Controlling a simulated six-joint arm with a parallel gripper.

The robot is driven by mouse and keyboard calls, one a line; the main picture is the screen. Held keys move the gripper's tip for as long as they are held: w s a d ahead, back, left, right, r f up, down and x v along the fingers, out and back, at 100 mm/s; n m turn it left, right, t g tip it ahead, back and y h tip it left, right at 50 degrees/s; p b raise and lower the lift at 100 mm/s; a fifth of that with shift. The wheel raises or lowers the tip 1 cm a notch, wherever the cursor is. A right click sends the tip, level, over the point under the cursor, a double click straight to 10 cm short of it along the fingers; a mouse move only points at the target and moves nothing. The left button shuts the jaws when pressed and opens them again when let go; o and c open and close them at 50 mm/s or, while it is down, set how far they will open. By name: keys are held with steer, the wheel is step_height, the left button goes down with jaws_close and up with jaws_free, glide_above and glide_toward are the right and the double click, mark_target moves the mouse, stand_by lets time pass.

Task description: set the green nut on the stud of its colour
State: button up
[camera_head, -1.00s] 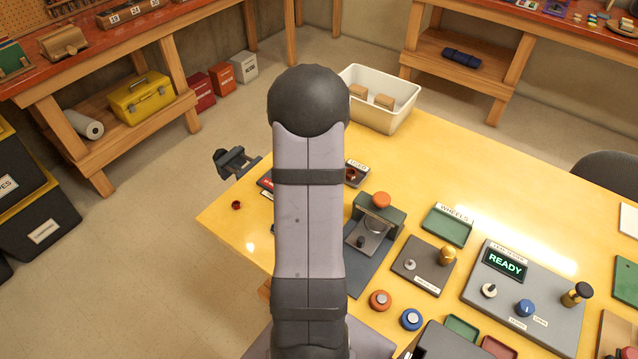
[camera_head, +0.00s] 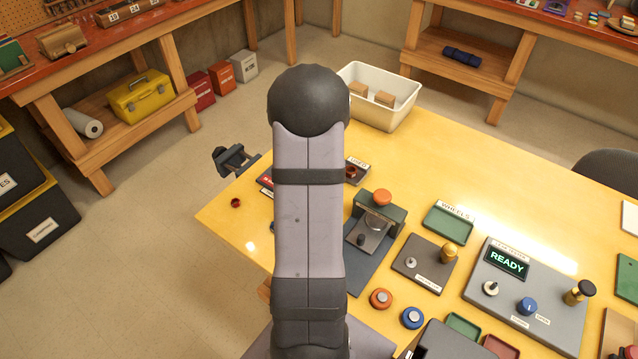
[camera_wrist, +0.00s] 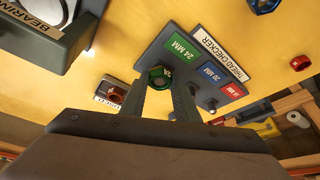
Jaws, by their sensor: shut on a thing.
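The green nut (camera_wrist: 158,78) sits between the fingertips of my gripper (camera_wrist: 163,84) in the wrist view. My gripper is shut on it. The thread checker (camera_wrist: 187,47) is a grey plate with green 24 MM, blue 20 MM and red labels. The nut shows close to the green-label end. The green-label stud is not clearly visible, and I cannot tell whether the nut touches it. Grey studs show near the blue and red labels, partly behind a finger. In the head view my arm hides the gripper, the nut and most of the thread checker (camera_head: 265,181).
A red nut (camera_head: 236,203) lies loose on the yellow table, and a blue nut (camera_wrist: 264,5) lies beyond the checker. A small tray (camera_wrist: 117,86) with a reddish nut stands beside the checker. A bearing fixture (camera_wrist: 62,48) is at upper left in the wrist view.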

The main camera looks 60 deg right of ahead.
steer(key=shift+f, duration=0.2)
stand_by(0.6)
steer(key=o, duration=1.4)
steer(key=shift+r+p, duration=3.1)
steer(key=shift+r, duration=0.95)
